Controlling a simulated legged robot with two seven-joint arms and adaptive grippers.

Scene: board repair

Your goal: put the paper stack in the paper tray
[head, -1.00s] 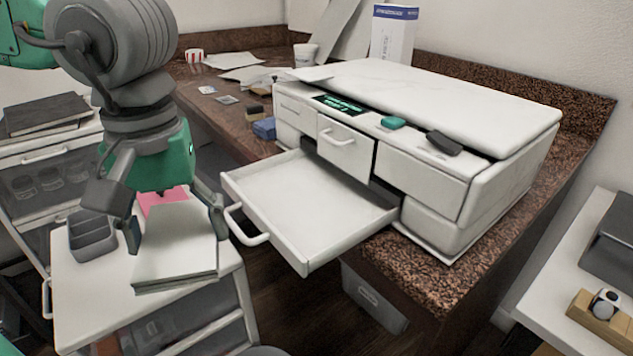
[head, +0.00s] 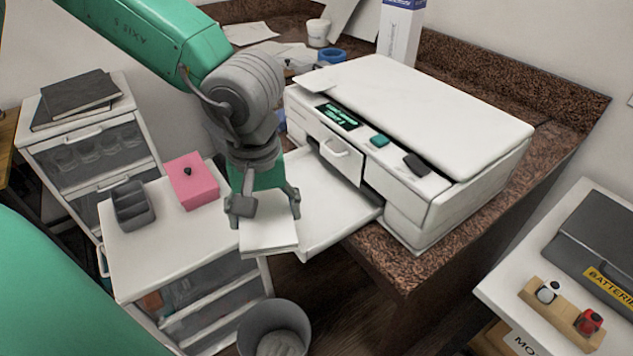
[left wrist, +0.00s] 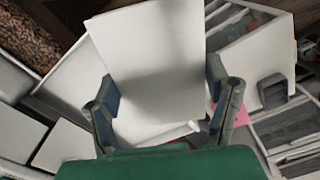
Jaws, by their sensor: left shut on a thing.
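The white paper stack (head: 268,236) is held by my left gripper (head: 267,207), which is shut on it. The stack hangs roughly level, between the white drawer cabinet and the open paper tray, in front of the tray's left part in the head view. In the left wrist view the stack (left wrist: 150,55) lies between the two fingers (left wrist: 164,102). The paper tray (head: 335,212) is pulled out of the white printer (head: 420,110). Its left part is hidden by my gripper and the stack. The exact height of the stack over the tray is hard to tell. My right gripper is not in view.
The white cabinet (head: 150,262) on the left bears a pink box (head: 193,181) and a grey organizer (head: 132,206). A grey bin (head: 274,325) stands on the floor in front. A white table with a battery case (head: 605,245) is at right.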

